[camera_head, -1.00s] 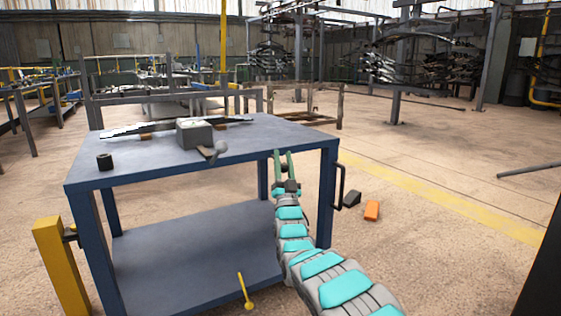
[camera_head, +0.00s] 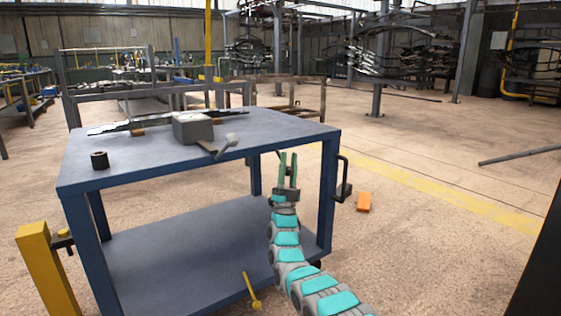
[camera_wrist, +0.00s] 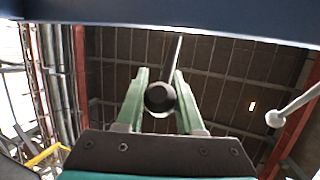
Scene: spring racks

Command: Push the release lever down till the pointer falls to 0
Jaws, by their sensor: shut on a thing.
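A grey box-shaped device (camera_head: 193,128) stands on the blue table. A lever with a pale round knob (camera_head: 231,139) sticks out of its front right side, over the table edge. In the wrist view a pale rod with a ball end (camera_wrist: 275,118), probably this lever, is at the right, apart from my fingers. My gripper (camera_head: 288,155) points up beside the table's front edge, right of the lever knob. In the wrist view its green fingers (camera_wrist: 160,88) are on either side of a dark round-ended rod (camera_wrist: 160,98), which they hold. No pointer or scale is readable.
The blue table (camera_head: 110,172) has a long flat spring (camera_head: 130,124) and a small dark cylinder (camera_head: 99,160) on top. A yellow rod with a ball end (camera_head: 252,290) is by the lower shelf.

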